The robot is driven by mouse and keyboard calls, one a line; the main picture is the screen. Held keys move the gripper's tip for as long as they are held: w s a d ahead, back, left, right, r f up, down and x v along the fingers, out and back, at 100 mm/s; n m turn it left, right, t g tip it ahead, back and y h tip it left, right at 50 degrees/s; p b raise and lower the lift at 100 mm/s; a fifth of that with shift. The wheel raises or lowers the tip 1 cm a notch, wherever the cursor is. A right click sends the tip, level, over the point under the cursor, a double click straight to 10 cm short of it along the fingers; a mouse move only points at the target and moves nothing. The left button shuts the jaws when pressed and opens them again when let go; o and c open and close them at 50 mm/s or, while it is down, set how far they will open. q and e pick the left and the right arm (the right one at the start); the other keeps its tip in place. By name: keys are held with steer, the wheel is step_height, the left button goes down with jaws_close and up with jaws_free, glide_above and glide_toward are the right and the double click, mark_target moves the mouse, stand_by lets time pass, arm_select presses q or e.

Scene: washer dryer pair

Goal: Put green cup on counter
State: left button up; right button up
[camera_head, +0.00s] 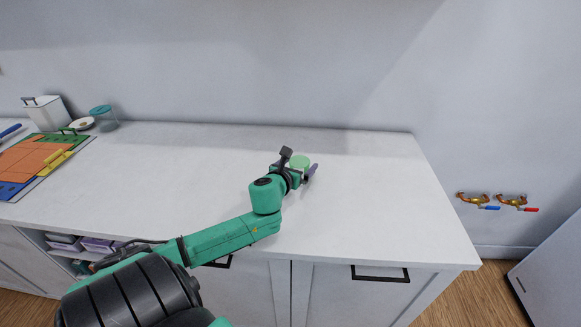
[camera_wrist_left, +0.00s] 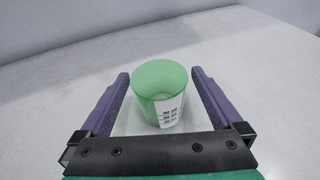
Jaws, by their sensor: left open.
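The green cup (camera_head: 300,162) stands upright on the white counter (camera_head: 370,190), toward its right part. My left gripper (camera_head: 298,168) is at the cup. Its two purple fingers (camera_wrist_left: 160,95) are spread on either side of the cup, with a visible gap on each side. The gripper is open. The cup's base looks set on the counter surface. My right gripper is not in view.
The counter's right end is bare. Brass taps (camera_head: 510,200) are on the wall beyond it.

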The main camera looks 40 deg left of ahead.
arm_select(q)
steer(key=v, duration=0.9)
steer(key=shift+r, duration=0.1)
steer(key=shift+w, duration=0.1)
steer(key=shift+a, duration=0.1)
